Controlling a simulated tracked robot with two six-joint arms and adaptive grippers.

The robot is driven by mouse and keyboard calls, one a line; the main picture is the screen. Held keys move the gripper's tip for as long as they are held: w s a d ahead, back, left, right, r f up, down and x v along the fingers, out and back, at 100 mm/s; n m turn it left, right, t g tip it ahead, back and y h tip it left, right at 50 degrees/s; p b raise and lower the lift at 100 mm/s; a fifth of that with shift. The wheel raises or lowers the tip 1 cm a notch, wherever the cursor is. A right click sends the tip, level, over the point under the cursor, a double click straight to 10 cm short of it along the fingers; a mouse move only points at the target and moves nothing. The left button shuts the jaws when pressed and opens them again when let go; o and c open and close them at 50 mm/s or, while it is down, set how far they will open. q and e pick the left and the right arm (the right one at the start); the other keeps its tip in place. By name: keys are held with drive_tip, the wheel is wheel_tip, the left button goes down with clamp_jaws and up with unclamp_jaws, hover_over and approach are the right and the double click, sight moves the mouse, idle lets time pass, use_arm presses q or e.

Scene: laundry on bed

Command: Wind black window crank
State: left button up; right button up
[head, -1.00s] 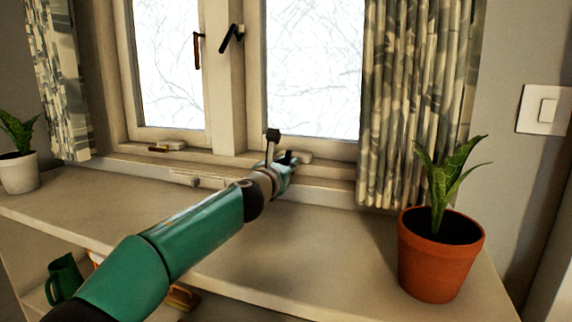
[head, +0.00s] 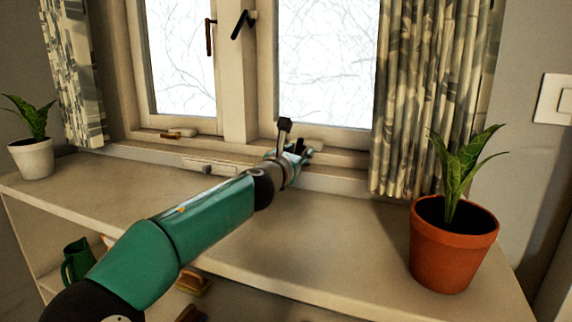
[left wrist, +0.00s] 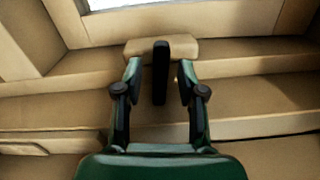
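The black crank handle (left wrist: 161,72) stands out from a beige block (left wrist: 185,48) on the window frame, seen in the left wrist view. My left gripper (left wrist: 160,78) is open, one finger on each side of the crank, with gaps visible on both sides. In the head view, my left gripper (head: 297,154) reaches the sill below the right window pane, where the crank shows as a small dark piece (head: 300,146) largely hidden by the gripper. My right gripper is not in view.
A terracotta pot (head: 452,250) with a plant stands on the shelf (head: 330,245) at right. A white pot (head: 32,160) stands at far left. Patterned curtains (head: 425,95) flank the window. A black window handle (head: 240,24) is on the centre post. The shelf middle is clear.

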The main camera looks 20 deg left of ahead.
use_arm(q)
drive_tip(key=s, duration=1)
drive_tip(key=shift+s+a, duration=0.2)
drive_tip(key=shift+s+f, duration=0.1)
drive_tip(key=shift+s, duration=0.45)
